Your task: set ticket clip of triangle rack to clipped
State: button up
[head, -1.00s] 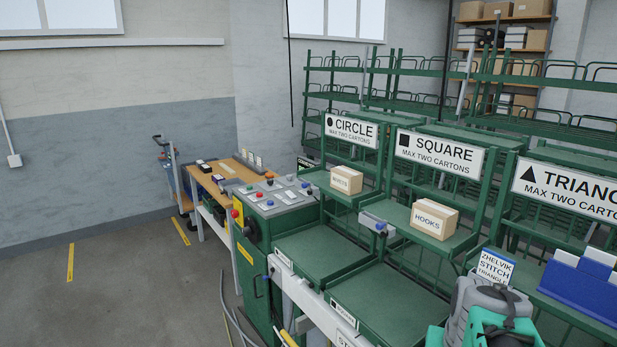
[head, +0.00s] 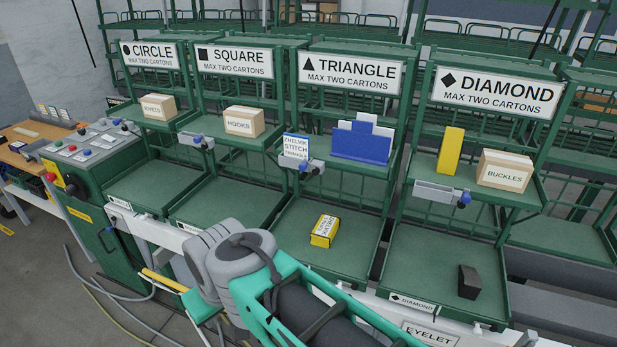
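The triangle rack bears a white sign (head: 350,72) with a black triangle. On the front edge of its upper shelf is the grey ticket clip (head: 290,162) with a blue knob (head: 303,166) at its right end. A white card with a blue top (head: 296,148), lettered "ZHELVIK STITCH TRIANGLE", stands upright at the clip. I cannot tell whether the clip grips it. My arm, grey and teal, fills the lower middle in front of the racks. My gripper cannot be made out.
A blue holder with white cards (head: 361,146) stands on the triangle shelf. A yellow carton (head: 325,231) lies on the level below. Circle, square and diamond racks hold cartons, including the buckles carton (head: 505,171). A dark block (head: 469,281) sits low on the diamond rack. The control panel (head: 95,143) is at left.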

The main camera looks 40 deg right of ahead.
aim_at(303, 165)
jog(key=z, duration=0.1)
jog(key=k, duration=0.15)
jog(key=u, duration=1)
jog(key=i, duration=0.6)
jog(key=z, duration=0.35)
